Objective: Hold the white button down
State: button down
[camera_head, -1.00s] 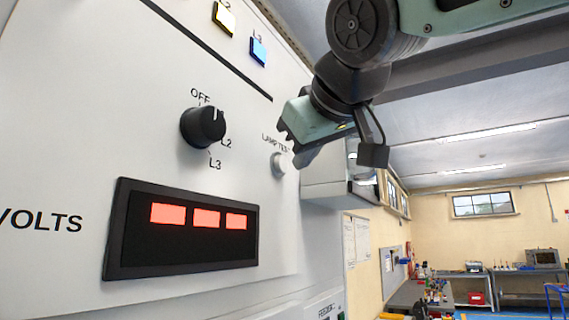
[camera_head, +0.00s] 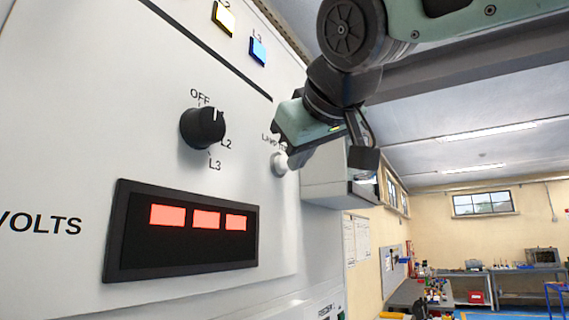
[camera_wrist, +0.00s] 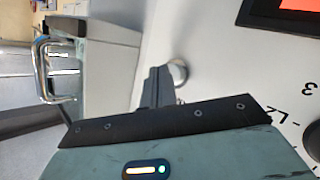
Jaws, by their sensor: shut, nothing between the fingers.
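The white button (camera_head: 279,164) is a small round knob on the light panel, under the partly covered LAMP TEST label. My gripper (camera_head: 293,161) is at its right in the head view, with the fingers overlapping its edge. In the wrist view the button (camera_wrist: 179,72) shows beside the dark fingertips (camera_wrist: 163,72), which cover part of it. The fingers are shut and hold nothing. I cannot tell whether they touch the button or whether it is pressed in.
A black rotary knob (camera_head: 203,128) sticks out left of the button. A dark display (camera_head: 183,228) with red lit digit blocks is below it. Yellow (camera_head: 224,18) and blue (camera_head: 258,50) lamps are above. A grey box (camera_head: 330,178) stands right of the panel.

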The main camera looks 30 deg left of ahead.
jog(key=shift+a, duration=0.5)
dwell(1.9)
jog(key=shift+d, duration=0.1)
jog(key=shift+d+b, duration=0.35)
jog(key=shift+d, duration=0.45)
jog(key=shift+d, duration=0.1)
jog(key=shift+s+d+b, duration=0.15)
jog(key=shift+d+b, duration=0.35)
jog(key=shift+d, duration=0.75)
jog(key=shift+s+d+b, duration=0.1)
jog(key=shift+d+b, duration=0.35)
jog(key=shift+d, duration=0.75)
